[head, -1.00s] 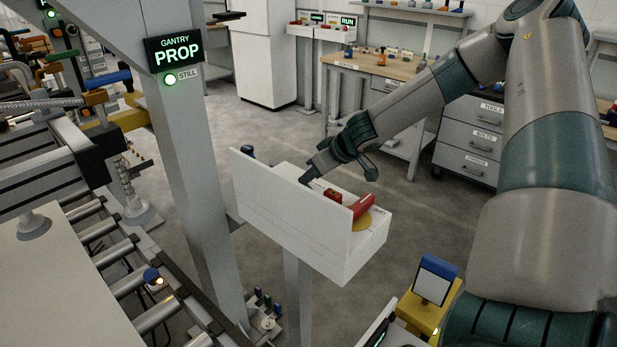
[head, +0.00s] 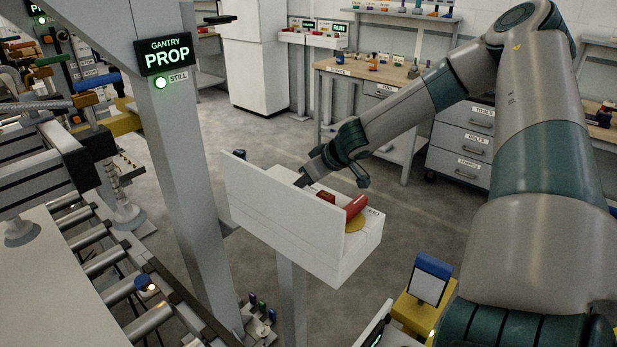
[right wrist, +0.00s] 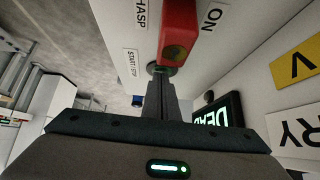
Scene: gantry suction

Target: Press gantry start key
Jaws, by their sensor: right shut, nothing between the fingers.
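The control box (head: 335,262) is a white box on a post, with a tall panel on its near side that hides part of its top. My right gripper (head: 303,181) reaches over the top from behind. In the right wrist view my right gripper (right wrist: 161,74) is shut and empty, its tips at a dark round key (right wrist: 163,69) by the START/STOP label (right wrist: 131,63). I cannot tell whether they touch or press it. A red handle (right wrist: 178,40) is close beside the tips; it also shows in the head view (head: 356,206). My left gripper is out of view.
A gantry sign (head: 166,55) reads PROP, with a lit lamp marked STILL below. A dark display (right wrist: 220,112) with green letters, partly hidden, is right of the gripper. A roller conveyor (head: 105,260) lies at left. A yellow stand (head: 412,311) is at lower right.

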